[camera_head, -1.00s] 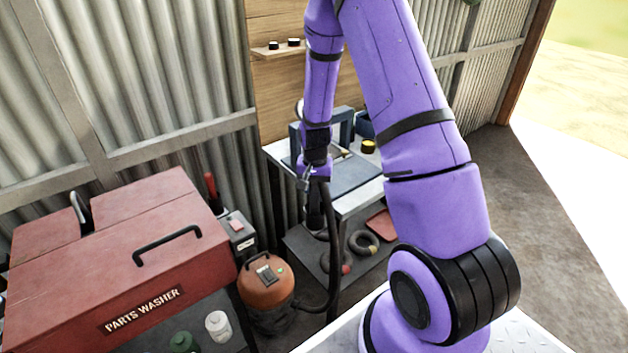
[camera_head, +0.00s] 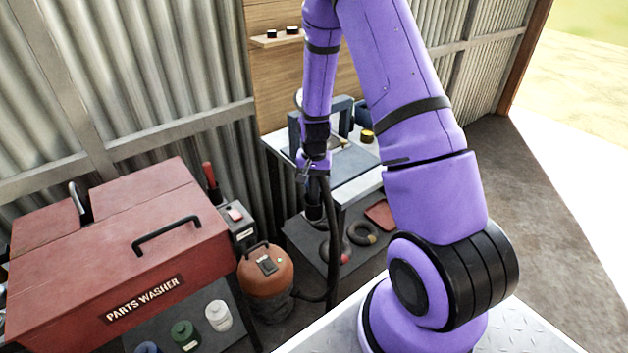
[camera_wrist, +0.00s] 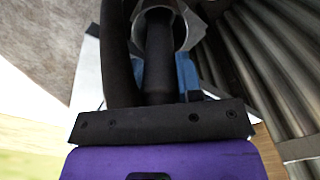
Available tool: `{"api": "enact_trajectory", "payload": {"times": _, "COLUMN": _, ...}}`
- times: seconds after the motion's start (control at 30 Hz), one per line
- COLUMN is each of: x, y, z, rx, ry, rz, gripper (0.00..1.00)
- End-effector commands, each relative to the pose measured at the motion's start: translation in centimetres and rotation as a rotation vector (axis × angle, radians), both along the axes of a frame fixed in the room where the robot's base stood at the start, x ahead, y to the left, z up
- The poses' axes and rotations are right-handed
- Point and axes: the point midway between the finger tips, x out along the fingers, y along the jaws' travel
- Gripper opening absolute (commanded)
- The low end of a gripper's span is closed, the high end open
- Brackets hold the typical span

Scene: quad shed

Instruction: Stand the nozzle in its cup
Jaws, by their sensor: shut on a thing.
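My gripper (camera_head: 306,176) is at the near left edge of the workbench, pointing down. It is shut on the dark nozzle (camera_head: 312,198), which hangs roughly upright below it. In the wrist view the nozzle (camera_wrist: 159,55) is a black cylinder running away from the gripper, with a grey metal ring (camera_wrist: 188,30) around its far part. I cannot tell whether this ring is the cup or part of the nozzle. A black hose (camera_head: 329,235) runs down beside the nozzle towards the orange canister (camera_head: 266,272). I cannot make out the cup for certain in the head view.
The workbench (camera_head: 352,190) holds blue blocks and a yellow-topped tin (camera_head: 367,136). Its lower shelf carries rings (camera_head: 362,233) and a red item (camera_head: 381,215). The red parts washer (camera_head: 120,245) stands left, beside a grey box with a red handle (camera_head: 209,176). Floor at right is clear.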

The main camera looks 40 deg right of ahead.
Motion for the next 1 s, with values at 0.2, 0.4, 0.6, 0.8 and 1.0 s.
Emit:
{"api": "enact_trajectory", "payload": {"times": 0.2, "x": 0.01, "y": -0.01, "z": 0.01, "rx": 0.0, "ry": 0.0, "rz": 0.0, "gripper": 0.06}}
{"api": "enact_trajectory", "payload": {"times": 0.4, "x": 0.01, "y": 0.0, "z": 0.01, "rx": 0.0, "ry": 0.0, "rz": 0.0, "gripper": 0.06}}
{"api": "enact_trajectory", "payload": {"times": 0.6, "x": 0.01, "y": 0.0, "z": -0.04, "rx": 0.0, "ry": 0.0, "rz": 0.001, "gripper": 0.06}}
{"api": "enact_trajectory", "payload": {"times": 0.8, "x": 0.02, "y": 0.01, "z": -0.31, "rx": 0.0, "ry": 0.0, "rz": 0.001, "gripper": 0.06}}
{"api": "enact_trajectory", "payload": {"times": 1.0, "x": 0.04, "y": 0.01, "z": -0.66, "rx": 0.0, "ry": 0.0, "rz": 0.001, "gripper": 0.06}}
